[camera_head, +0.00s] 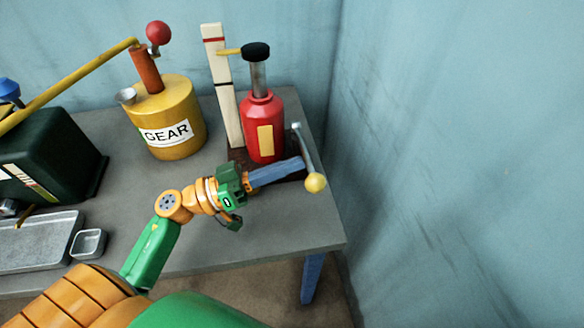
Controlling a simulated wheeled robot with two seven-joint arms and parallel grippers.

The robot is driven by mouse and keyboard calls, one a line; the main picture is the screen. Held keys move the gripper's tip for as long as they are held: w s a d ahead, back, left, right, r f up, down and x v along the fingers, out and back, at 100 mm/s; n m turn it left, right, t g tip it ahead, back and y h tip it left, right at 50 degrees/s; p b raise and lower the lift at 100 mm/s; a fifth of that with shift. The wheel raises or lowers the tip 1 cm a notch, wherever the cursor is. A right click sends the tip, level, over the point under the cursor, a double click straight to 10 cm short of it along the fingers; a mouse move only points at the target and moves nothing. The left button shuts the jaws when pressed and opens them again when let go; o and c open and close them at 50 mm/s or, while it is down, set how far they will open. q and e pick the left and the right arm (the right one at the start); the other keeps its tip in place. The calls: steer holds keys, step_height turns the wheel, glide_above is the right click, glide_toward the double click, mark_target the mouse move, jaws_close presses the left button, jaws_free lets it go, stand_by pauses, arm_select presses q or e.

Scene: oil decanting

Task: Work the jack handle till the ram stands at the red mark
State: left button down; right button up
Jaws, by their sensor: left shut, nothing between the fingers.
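The red bottle jack (264,118) stands at the table's right end. Its grey ram (259,77) is raised, with a black cap (256,51). A yellow pointer (229,52) reaches from the cap to a white post (222,95); its tip is a little below the red mark (213,40). The jack handle (308,150) is a silver rod slanting down to a yellow ball knob (315,183). My left gripper (301,164) is shut and empty, its blue-grey fingers ending beside the rod. I cannot tell whether they touch it. My right gripper is not in view.
A yellow GEAR can (172,118) with a red-knobbed pump stands left of the jack. A dark green container (50,155), a grey tray (35,243) and a small metal cup (89,243) are further left. A blue wall is close on the right.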

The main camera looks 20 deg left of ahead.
arm_select(q)
steer(key=shift+s+d+f, duration=0.15)
steer(key=shift+d+f, duration=0.35)
steer(key=shift+f, duration=0.25)
steer(key=shift+s+d+f+m+g+b, duration=0.15)
steer(key=shift+f+m+b, duration=0.15)
steer(key=shift+f+m, duration=0.35)
steer(key=shift+s+a+f+m+g+b, duration=0.15)
steer(key=shift+f+m+b, duration=0.1)
steer(key=shift+f+m, duration=0.35)
steer(key=shift+w+d+f, duration=0.1)
